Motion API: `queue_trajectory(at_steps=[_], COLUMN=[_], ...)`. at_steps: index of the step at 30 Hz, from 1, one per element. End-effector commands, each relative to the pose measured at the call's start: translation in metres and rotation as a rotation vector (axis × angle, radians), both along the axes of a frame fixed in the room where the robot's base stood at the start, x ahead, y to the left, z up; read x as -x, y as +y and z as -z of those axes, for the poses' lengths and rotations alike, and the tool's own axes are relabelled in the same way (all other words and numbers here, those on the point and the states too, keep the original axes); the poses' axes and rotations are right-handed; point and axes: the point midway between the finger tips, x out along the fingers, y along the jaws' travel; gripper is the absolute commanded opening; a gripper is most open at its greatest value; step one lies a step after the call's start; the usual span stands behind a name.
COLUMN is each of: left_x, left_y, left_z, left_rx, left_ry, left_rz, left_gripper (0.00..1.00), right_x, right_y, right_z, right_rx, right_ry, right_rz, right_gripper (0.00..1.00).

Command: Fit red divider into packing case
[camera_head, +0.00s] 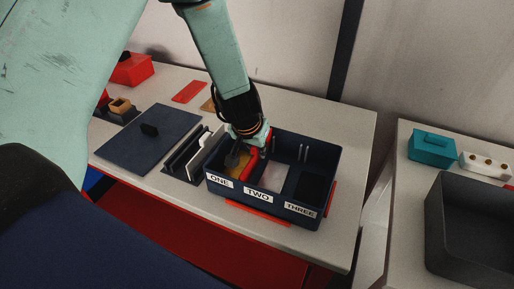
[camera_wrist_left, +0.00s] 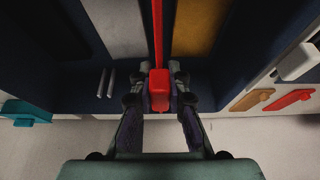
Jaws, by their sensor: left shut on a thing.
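The dark blue packing case (camera_head: 232,196) stands on the table with labels ONE, TWO and THREE along its front. Its floor shows ochre under ONE, pale grey under TWO and black under THREE. My left gripper (camera_head: 252,143) reaches down into the case at the far wall. It is shut on the red divider (camera_head: 251,168), whose red grip block (camera_wrist_left: 159,88) sits between the fingers in the wrist view. The divider runs edge-on between the grey and ochre floors, between ONE and TWO. Its lower edge is hidden, so I cannot tell how deep it sits. My right gripper is out of view.
A rack (camera_head: 184,160) with black and white panels stands left of the case. A dark blue lid (camera_head: 135,150) with a black knob lies further left. A red plate (camera_head: 190,92) lies behind. A teal box (camera_head: 432,147) and dark bin (camera_head: 440,215) are on the right table.

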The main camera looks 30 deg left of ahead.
Motion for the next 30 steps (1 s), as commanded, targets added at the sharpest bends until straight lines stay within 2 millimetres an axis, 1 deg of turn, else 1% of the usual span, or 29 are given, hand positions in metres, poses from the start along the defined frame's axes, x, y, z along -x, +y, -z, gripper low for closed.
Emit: queue_trajectory(at_steps=[1,6,18,19,27,30], left_x=[-0.0003,-0.0003,-0.0003,-0.0003,-0.0002,-0.0002], left_y=[0.0,0.0,0.0,0.0,0.0,0.0], left_z=[0.0053,0.0109,0.0117,0.0117,0.0117,0.0117], left_rx=[0.0,0.0,0.0,0.0,0.0,0.0], left_ry=[-0.001,-0.001,-0.001,-0.001,-0.001,-0.001], left_rz=[0.0,0.0,0.0,0.0,0.0,0.0], left_gripper=[0.0,0.0,0.0,0.18,0.41,0.42], right_x=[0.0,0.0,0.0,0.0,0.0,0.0], right_y=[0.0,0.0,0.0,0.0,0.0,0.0], right_z=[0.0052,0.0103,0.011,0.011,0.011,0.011], right_rx=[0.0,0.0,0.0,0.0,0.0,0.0], right_ry=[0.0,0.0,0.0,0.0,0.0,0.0], right_rz=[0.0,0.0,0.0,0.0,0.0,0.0], right_gripper=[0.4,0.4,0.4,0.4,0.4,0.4])
